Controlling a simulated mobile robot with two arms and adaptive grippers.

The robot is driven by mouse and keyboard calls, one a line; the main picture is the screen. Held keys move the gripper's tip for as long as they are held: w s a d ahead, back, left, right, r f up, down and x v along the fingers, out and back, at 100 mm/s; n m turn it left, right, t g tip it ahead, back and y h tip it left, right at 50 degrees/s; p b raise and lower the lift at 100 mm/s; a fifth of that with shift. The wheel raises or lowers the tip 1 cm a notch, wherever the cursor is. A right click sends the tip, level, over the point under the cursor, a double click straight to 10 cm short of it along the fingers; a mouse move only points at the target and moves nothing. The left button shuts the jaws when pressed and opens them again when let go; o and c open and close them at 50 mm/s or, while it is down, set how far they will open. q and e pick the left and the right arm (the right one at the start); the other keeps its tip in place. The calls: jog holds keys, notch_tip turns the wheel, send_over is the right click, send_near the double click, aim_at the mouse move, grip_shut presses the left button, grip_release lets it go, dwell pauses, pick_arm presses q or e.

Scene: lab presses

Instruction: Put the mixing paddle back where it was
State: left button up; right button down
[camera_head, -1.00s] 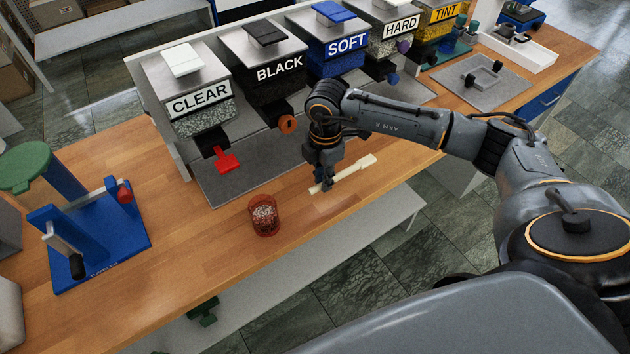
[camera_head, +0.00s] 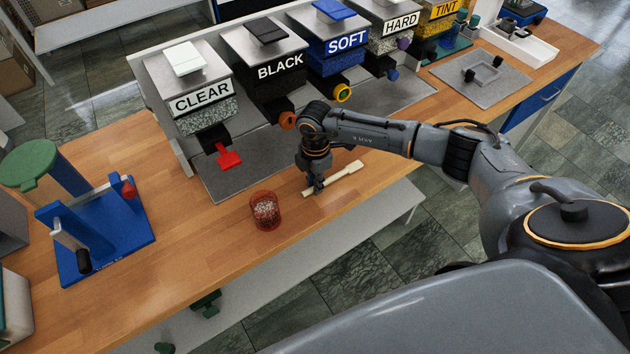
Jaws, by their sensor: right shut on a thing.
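The mixing paddle (camera_head: 347,172) is a long cream-coloured bar, low over the wooden bench near its front edge. My right gripper (camera_head: 318,188) points down and is shut on the paddle near its left end. I cannot tell whether the paddle touches the bench. The fingers hide part of the bar. My left gripper is not in view.
A red see-through cup (camera_head: 265,211) of pale granules stands left of the paddle. Behind are labelled dispensers, with the CLEAR one (camera_head: 201,97) nearest, over a grey mat (camera_head: 235,184). A blue press (camera_head: 118,236) stands at left. Bare wood lies between press and cup.

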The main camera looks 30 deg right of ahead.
jog(key=c, duration=1.3)
grip_release()
jog(key=shift+r, duration=0.4)
notch_tip(320, 180, up, 11)
jog(key=b, duration=0.2)
jog(key=shift+r+b, duration=0.15)
jog(key=shift+b, duration=0.15)
